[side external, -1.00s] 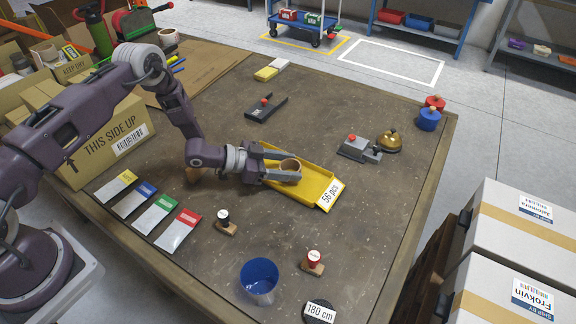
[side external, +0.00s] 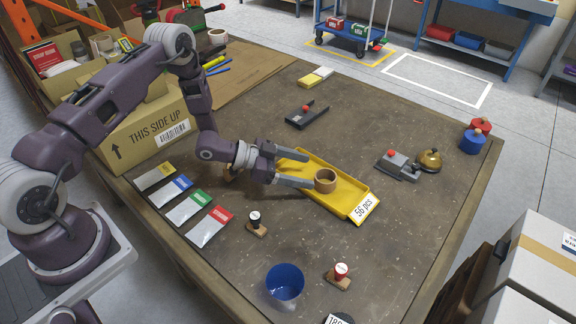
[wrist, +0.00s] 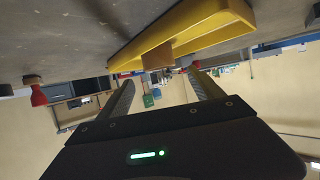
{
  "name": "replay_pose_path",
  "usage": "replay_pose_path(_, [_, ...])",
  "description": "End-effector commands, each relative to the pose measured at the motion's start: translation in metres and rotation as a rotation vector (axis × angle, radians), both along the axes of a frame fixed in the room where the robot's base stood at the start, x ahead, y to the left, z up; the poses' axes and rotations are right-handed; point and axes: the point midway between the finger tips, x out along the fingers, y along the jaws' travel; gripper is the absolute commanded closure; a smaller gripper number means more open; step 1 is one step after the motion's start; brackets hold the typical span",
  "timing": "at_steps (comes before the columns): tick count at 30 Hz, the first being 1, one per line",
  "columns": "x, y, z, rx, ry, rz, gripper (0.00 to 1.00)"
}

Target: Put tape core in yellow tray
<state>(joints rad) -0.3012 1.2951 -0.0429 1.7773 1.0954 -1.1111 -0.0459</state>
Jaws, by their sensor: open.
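The tape core (side external: 325,181) is a short brown cardboard ring. It stands inside the yellow tray (side external: 356,197), which carries a "56 pcs" label at its near right end. My gripper (side external: 312,184) is open, with its two fingers pointing right toward the core and its tips just left of it. In the wrist view the tape core (wrist: 158,56) shows beyond the open fingers of my gripper (wrist: 162,74), against the yellow tray (wrist: 190,25). Nothing is between the fingers.
Colored packets (side external: 209,226) lie left of the gripper. A stapler-like grey device (side external: 397,165) and a brass bell (side external: 429,160) stand to the right. The table between tray and bell is clear.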

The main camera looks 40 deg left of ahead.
Motion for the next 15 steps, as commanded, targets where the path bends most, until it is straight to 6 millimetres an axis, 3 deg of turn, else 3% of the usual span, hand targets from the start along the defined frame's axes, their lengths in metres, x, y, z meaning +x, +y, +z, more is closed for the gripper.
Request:
replay_pose_path(7, [-0.029,0.03,0.017,0.001,0.001,0.002,0.24])
replay_pose_path(15, [-0.035,0.035,0.021,0.001,0.0,0.0,0.24])
